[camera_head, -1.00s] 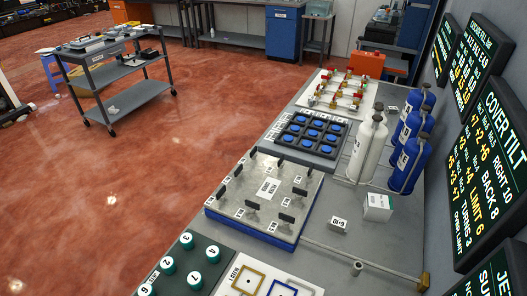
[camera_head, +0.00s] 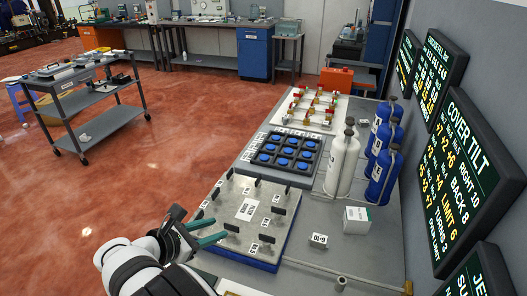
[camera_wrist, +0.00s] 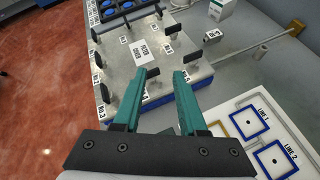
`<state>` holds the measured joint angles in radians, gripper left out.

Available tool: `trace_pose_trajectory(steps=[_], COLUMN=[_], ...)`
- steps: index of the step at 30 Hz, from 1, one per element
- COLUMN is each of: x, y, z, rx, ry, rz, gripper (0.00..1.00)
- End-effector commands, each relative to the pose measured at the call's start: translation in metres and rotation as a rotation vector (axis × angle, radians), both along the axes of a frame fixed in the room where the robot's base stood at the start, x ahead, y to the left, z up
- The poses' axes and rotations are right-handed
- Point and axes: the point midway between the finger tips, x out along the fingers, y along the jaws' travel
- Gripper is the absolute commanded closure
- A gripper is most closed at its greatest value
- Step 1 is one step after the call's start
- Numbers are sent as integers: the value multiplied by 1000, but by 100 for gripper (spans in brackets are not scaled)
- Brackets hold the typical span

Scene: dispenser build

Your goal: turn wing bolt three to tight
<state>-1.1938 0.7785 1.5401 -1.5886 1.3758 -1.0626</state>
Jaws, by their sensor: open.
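The cover plate (camera_head: 262,221) is a pale metal slab on a blue base, with several dark upright wing bolts and small number labels on it. My gripper (camera_head: 222,226) reaches in from the lower left with its two green fingers over the plate's near left part. In the wrist view my gripper (camera_wrist: 155,78) is open and empty. Another wing bolt (camera_wrist: 105,93) stands left of the left finger.
A "COVER TILT" board (camera_head: 475,175) on the right wall shows numbers and the words "OVER LIMIT". A blue-button panel (camera_head: 285,152), white cylinder (camera_head: 342,165) and blue cylinders (camera_head: 382,175) stand beyond. A white box (camera_head: 356,220) and a rod (camera_head: 330,272) lie right of the plate.

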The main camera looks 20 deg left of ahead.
Motion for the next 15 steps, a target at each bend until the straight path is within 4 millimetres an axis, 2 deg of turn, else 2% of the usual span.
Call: trace_pose_trajectory(steps=[1,3,5,8,11,15], x=[-17,-37,-48,-48,-29,10], y=[40,80,99,109,108,107], z=[-14,-26,-32,-37,-45,-61], rx=[-85,-178,-221,-248,-247,-246], ry=[-30,-74,-98,-113,-114,-112], rz=[149,304,379,419,416,414], gripper=[59,59,59,59,59,59])
